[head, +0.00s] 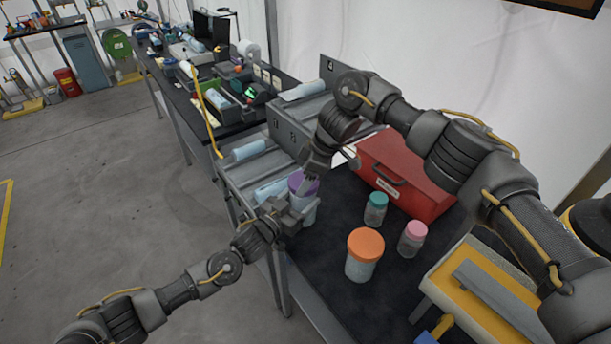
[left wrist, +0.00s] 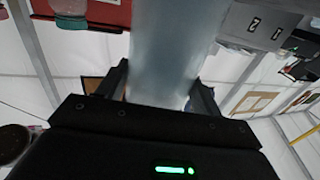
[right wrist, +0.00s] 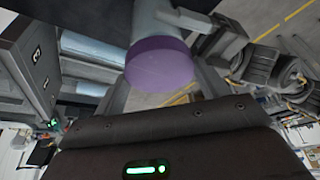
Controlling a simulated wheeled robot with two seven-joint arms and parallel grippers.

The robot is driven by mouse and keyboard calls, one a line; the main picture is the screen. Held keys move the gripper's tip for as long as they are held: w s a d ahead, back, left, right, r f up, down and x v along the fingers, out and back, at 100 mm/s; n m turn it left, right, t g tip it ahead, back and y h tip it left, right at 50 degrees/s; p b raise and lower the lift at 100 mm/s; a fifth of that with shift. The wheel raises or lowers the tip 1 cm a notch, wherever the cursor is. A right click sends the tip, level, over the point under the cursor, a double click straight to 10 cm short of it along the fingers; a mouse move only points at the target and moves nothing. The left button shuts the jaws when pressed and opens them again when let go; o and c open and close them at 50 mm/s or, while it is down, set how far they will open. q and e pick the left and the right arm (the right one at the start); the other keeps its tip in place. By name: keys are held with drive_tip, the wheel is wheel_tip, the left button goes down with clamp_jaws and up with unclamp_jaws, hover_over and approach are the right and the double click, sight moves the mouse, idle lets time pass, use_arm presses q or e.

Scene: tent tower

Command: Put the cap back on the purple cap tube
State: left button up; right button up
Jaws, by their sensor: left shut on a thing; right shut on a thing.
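The tube (head: 307,212) is pale blue and translucent, and stands upright at the left edge of the dark table. My left gripper (head: 290,215) is shut on the tube's body from the left; the tube fills the space between its fingers in the left wrist view (left wrist: 165,60). The purple cap (head: 303,183) is at the top of the tube, and in the right wrist view (right wrist: 158,65) it sits at the tube's end with no clear gap. My right gripper (head: 312,180) reaches down from above, shut on the purple cap. Whether the cap is threaded down cannot be told.
An orange-capped jar (head: 363,262), a teal-capped jar (head: 376,212) and a pink-capped jar (head: 412,240) stand to the right. A red toolbox (head: 405,180) is behind them. Grey drawers (head: 262,165) with pale tubes stand to the left. The dark table (head: 330,270) has bare room at the front.

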sight(303, 204)
drive_tip(key=shift+f, duration=0.1)
drive_tip(key=shift+f, duration=0.8)
drive_tip(key=shift+f, duration=0.6)
drive_tip(key=shift+s+f, duration=0.1)
drive_tip(key=shift+f, duration=0.15)
idle(0.5)
drive_tip(key=shift+r, duration=0.1)
drive_tip(key=shift+r, duration=0.45)
drive_tip(key=shift+r, duration=0.15)
drive_tip(key=shift+d+f, duration=0.1)
drive_tip(key=shift+f, duration=0.8)
idle(1.2)
drive_tip(key=shift+r, duration=0.1)
